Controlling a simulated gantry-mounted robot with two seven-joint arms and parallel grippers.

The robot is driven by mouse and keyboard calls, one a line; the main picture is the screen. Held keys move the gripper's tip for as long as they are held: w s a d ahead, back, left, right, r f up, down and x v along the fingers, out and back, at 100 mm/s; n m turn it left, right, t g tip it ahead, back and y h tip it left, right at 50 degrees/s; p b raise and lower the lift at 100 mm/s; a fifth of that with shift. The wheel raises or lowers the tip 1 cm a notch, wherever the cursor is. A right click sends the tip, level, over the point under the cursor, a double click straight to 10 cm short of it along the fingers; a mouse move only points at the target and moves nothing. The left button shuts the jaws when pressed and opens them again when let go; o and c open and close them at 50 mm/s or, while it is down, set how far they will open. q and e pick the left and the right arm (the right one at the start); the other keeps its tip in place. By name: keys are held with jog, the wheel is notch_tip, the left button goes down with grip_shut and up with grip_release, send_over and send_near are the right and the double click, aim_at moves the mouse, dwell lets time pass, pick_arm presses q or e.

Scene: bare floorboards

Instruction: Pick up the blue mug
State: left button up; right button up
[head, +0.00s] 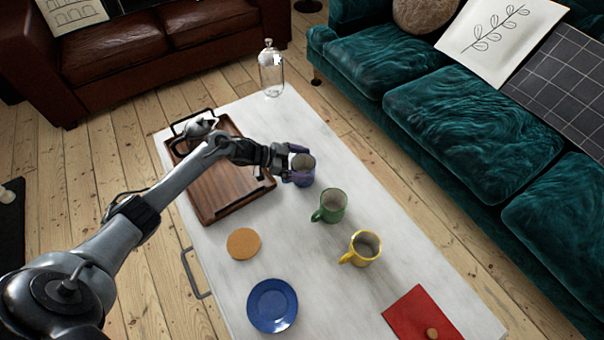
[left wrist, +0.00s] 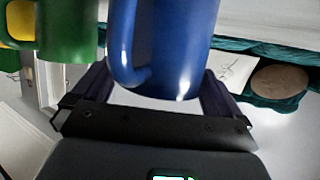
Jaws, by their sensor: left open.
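The blue mug (head: 304,179) stands upright on the white table, looking purplish blue in the head view. My left gripper (head: 297,164) reaches it from the left, with its open fingers on either side of the mug. In the left wrist view the blue mug (left wrist: 172,45) fills the space between the two dark fingers of the left gripper (left wrist: 155,88), its handle towards the left finger. Whether the fingers touch the mug cannot be told. My right gripper is in neither view.
A green mug (head: 331,205) stands close by, then a yellow mug (head: 364,246). A wooden tray (head: 215,199) lies under my left arm. A cork coaster (head: 243,244), blue plate (head: 272,305), red item (head: 425,316) and glass dome (head: 271,72) are on the white table (head: 330,285).

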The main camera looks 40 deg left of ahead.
pick_arm(q)
jog(key=shift+c, duration=0.3)
jog(key=shift+s, duration=0.1)
jog(key=c, duration=1.4)
jog(key=shift+r, duration=0.1)
